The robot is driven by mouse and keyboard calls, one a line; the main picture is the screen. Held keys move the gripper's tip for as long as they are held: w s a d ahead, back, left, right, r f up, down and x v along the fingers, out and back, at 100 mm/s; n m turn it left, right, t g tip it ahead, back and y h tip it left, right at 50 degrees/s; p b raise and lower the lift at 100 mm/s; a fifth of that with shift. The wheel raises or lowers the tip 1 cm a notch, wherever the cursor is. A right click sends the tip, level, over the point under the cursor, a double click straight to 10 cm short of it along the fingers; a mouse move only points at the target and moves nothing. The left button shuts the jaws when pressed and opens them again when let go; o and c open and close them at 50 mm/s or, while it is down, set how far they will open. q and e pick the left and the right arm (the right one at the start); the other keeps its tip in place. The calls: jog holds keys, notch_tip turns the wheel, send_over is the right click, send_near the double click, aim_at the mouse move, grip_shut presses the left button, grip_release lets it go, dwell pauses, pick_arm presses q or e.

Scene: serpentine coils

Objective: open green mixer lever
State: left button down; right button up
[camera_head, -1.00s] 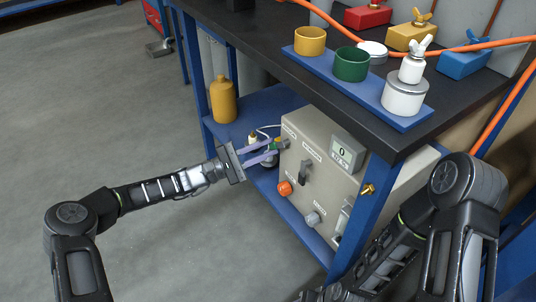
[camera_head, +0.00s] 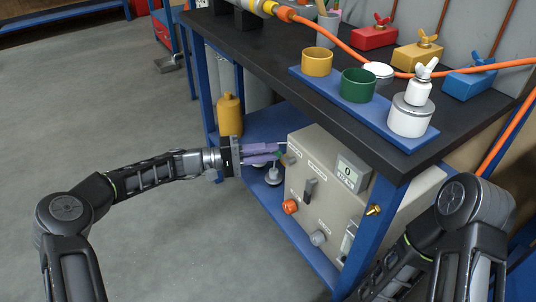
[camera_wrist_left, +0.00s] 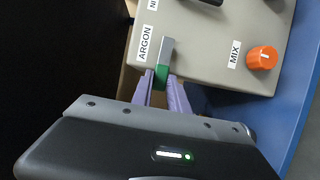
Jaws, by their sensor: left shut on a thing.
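The grey mixer box (camera_head: 322,188) stands on the blue lower shelf under the black bench. In the left wrist view, the green-tipped lever (camera_wrist_left: 163,72) sticks out from the box next to the ARGON label, with a silver shaft and a green end. My left gripper (camera_wrist_left: 162,88) has its two purple fingers shut on the green end. In the head view my left gripper (camera_head: 281,152) reaches the box's left edge from the left, and the fingers mostly hide the lever. My right gripper is out of view; only my right arm shows at lower right.
The box front (camera_wrist_left: 205,55) also has an orange MIX knob (camera_wrist_left: 262,58), a grey knob (camera_head: 318,238) and a display (camera_head: 350,174). A yellow bottle (camera_head: 230,115) stands behind my left gripper. The floor at left is clear.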

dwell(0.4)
pick_arm(q)
jog(key=c, duration=1.3)
grip_release()
jog(key=p+v, duration=0.2)
jog(key=v, duration=0.5)
jog(key=shift+s+a, duration=0.1)
jog(key=shift+a, duration=0.3)
